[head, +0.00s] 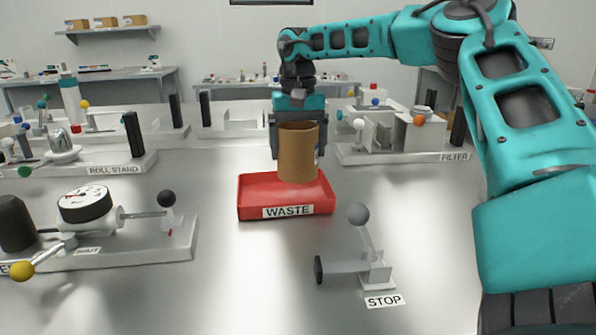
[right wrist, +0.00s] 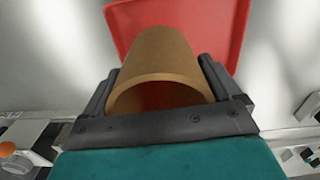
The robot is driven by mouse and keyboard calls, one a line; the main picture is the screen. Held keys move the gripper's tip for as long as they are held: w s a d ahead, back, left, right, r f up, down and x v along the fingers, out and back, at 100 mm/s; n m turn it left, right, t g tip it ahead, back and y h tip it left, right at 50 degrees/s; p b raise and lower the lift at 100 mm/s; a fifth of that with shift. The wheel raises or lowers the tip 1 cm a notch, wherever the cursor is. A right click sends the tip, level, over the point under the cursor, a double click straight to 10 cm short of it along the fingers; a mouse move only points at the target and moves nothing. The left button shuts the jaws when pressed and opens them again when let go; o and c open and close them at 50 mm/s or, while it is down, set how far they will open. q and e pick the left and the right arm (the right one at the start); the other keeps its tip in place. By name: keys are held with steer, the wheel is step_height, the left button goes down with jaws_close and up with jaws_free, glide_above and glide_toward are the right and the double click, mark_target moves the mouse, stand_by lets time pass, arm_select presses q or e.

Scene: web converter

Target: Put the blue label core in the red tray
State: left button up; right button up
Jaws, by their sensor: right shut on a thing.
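A brown cardboard core (head: 298,155) stands upright in my right gripper (head: 298,148), which is shut on it with a finger at each side. A small blue and white patch shows at the core's right edge; most of its label is hidden. The red tray (head: 287,196), marked WASTE, is directly below the core. I cannot tell whether the core's lower end touches the tray floor. In the right wrist view, red shows through the bore of the core (right wrist: 163,55), and the red tray (right wrist: 225,25) lies beneath it. My left gripper is not in view.
A STOP lever (head: 360,240) with a grey ball stands to the front right of the tray. A gauge unit (head: 88,207) is at the left, the ROLL STAND (head: 115,169) behind it, and the FILTER unit (head: 400,145) at the back right.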

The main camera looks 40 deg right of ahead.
step_height(320, 180, down, 5)
steer(key=shift+f+b, duration=0.15)
steer(key=shift+b, duration=0.25)
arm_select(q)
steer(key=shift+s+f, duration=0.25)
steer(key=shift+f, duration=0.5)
arm_select(e)
steer(key=o, duration=0.9)
arm_select(q)
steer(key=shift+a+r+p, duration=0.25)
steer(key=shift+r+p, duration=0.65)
steer(key=shift+p, duration=0.35)
arm_select(e)
step_height(320, 180, up, 12)
steer(key=shift+r, duration=0.1)
